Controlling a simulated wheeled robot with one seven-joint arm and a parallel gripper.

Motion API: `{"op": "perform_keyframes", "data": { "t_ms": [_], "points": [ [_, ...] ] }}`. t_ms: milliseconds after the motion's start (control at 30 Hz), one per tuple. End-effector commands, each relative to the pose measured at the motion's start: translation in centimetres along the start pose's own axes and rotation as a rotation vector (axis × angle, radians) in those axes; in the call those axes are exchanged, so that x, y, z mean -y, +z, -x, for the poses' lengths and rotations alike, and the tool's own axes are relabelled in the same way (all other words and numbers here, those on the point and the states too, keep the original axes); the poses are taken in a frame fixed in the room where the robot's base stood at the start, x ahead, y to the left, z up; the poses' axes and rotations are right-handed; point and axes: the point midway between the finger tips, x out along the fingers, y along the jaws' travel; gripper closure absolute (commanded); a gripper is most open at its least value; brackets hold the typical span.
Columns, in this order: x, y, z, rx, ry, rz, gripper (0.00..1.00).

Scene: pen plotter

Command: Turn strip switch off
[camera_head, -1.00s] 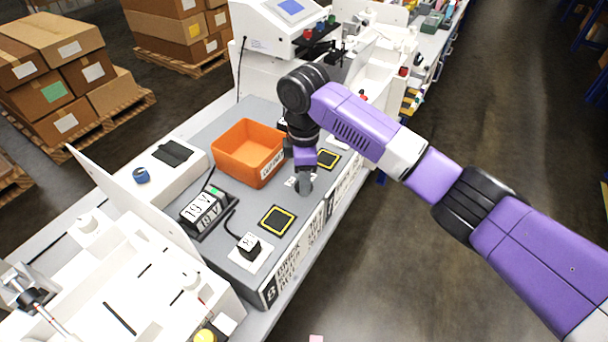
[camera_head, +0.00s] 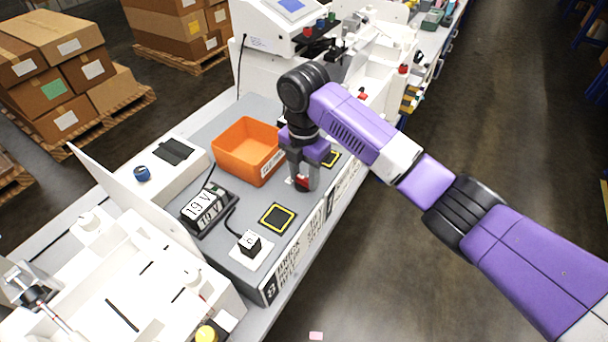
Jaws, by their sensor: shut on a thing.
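My gripper (camera_head: 302,184) points straight down over the grey panel (camera_head: 230,235), right of the orange bin. Its fingers are low at the panel and closed around a small red part (camera_head: 302,183), only partly visible between them. This red part sits on or just above the panel, and the fingers hide most of it. I cannot tell from this view whether it is the strip switch or which way any switch is set. A small piece of white label shows just left of the fingers.
The orange bin (camera_head: 222,150) stands close left of my gripper.

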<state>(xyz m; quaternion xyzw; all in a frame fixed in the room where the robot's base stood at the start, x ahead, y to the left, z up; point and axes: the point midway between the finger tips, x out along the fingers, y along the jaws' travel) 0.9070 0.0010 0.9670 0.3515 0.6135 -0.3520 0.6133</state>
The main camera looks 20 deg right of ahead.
Motion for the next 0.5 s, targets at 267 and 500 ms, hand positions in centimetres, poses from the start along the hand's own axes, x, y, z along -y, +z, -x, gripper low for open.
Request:
{"op": "perform_keyframes", "data": {
  "t_ms": [267, 500],
  "points": [
    [-0.04, -0.05, 0.1, -0.001, 0.001, 0.095, 1.0],
    [-0.04, -0.05, 0.12, -0.001, 0.001, 0.117, 1.0]
  ]
}}
